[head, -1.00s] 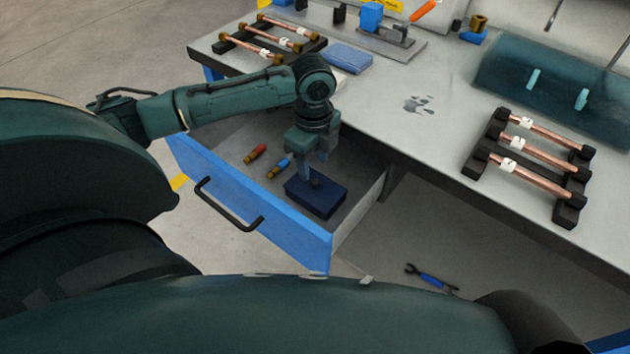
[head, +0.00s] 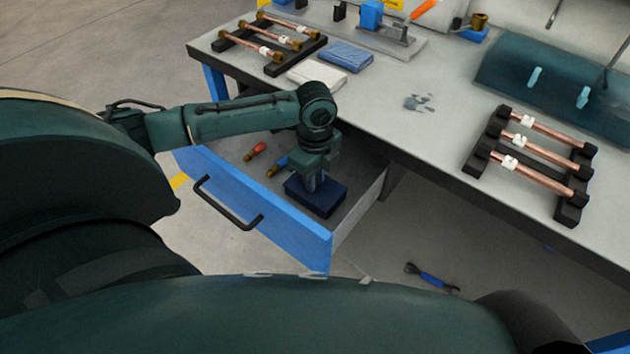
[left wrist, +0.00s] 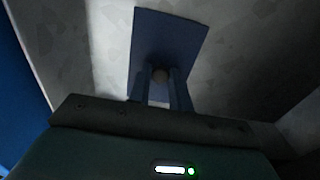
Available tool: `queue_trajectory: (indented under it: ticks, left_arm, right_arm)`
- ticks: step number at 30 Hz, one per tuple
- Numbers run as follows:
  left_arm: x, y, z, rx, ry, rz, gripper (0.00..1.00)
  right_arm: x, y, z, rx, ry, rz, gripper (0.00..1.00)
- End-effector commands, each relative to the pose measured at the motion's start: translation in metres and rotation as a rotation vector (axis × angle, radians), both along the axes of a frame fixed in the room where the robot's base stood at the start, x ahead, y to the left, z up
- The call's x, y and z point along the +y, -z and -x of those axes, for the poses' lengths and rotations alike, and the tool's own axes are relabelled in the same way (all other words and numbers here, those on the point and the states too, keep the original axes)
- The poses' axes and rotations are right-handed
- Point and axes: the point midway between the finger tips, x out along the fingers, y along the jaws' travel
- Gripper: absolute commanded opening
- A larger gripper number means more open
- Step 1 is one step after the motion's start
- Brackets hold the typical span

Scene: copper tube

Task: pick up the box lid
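The box with its dark blue lid (head: 325,201) sits in the open drawer, toward the drawer's right side. My left gripper (head: 311,186) points down from above and its fingertips are at the lid. In the left wrist view the lid (left wrist: 168,40) is a blue rectangle with a round knob (left wrist: 159,75) near its middle. The two fingers (left wrist: 158,90) stand apart, one on each side of the knob. I cannot tell whether they touch it. My right gripper is not in view.
The blue-fronted drawer (head: 285,222) is pulled out below the workbench (head: 400,75). A red-handled tool (head: 257,150) and a blue-handled tool (head: 278,166) lie in it, left of the box. Racks of copper tubes (head: 530,160) stand on the bench. A wrench (head: 432,278) lies on the floor.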

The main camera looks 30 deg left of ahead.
Motion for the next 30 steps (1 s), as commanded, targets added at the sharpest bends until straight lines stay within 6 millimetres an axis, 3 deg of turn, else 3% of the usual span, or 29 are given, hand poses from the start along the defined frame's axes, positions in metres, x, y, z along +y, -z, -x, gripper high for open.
queue_trajectory:
  ticks: [7,17,30]
  left_arm:
    - [0.000,0.000,0.000,0.000,0.000,0.000,0.00]
    - [0.000,-0.006,-0.001,-0.002,0.000,0.001,0.00]
    - [0.000,-0.086,-0.001,-0.004,0.000,0.001,0.00]
  right_arm:
    - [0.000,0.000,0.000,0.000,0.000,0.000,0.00]
    - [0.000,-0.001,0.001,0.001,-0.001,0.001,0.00]
    - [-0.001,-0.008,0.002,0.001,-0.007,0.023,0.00]
